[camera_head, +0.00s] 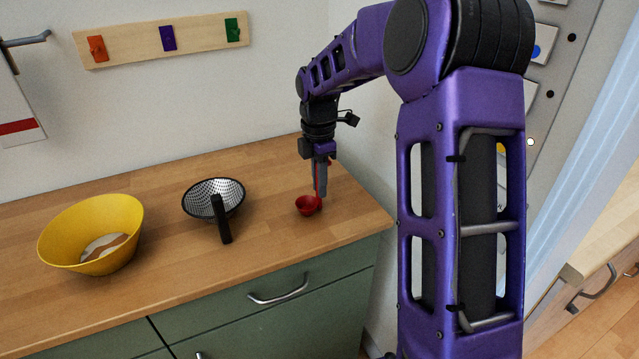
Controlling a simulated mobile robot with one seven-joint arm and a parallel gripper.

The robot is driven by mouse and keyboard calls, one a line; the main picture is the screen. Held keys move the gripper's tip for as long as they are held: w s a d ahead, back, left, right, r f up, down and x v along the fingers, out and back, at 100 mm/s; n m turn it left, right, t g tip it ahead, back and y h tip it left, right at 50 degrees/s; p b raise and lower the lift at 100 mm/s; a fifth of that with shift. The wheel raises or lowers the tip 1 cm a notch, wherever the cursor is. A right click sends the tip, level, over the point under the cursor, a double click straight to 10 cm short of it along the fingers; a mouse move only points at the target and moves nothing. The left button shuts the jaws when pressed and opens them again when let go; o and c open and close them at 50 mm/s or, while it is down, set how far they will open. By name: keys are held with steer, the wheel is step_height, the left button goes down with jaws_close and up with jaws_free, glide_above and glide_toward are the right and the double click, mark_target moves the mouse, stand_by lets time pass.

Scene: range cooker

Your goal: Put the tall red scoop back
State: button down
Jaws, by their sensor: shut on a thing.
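The red scoop (307,206) is at the right part of the wooden counter in the head view, its small round cup low near the counter top. Its thin red handle rises upright from the cup into my gripper (321,188). My gripper points down and is shut on the scoop's handle. I cannot tell whether the cup touches the counter. A wooden rack (202,39) on the wall carries an orange hook (97,48), a purple hook (167,38) and a green hook (232,29). No scoop hangs on them.
A yellow bowl (62,226) with something pale inside stands at the left of the counter (150,282). A dark strainer (205,190) with a black handle lies between the bowl and the scoop. My purple arm hides much of the right side.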

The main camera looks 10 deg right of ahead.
steer(key=shift+f, duration=0.15)
steer(key=c, duration=0.8)
jaws_free()
step_height(320, 180, up, 12)
steer(key=shift+a+r+p, duration=0.1)
steer(key=shift+r+p, duration=0.1)
steer(key=shift+p, duration=0.9)
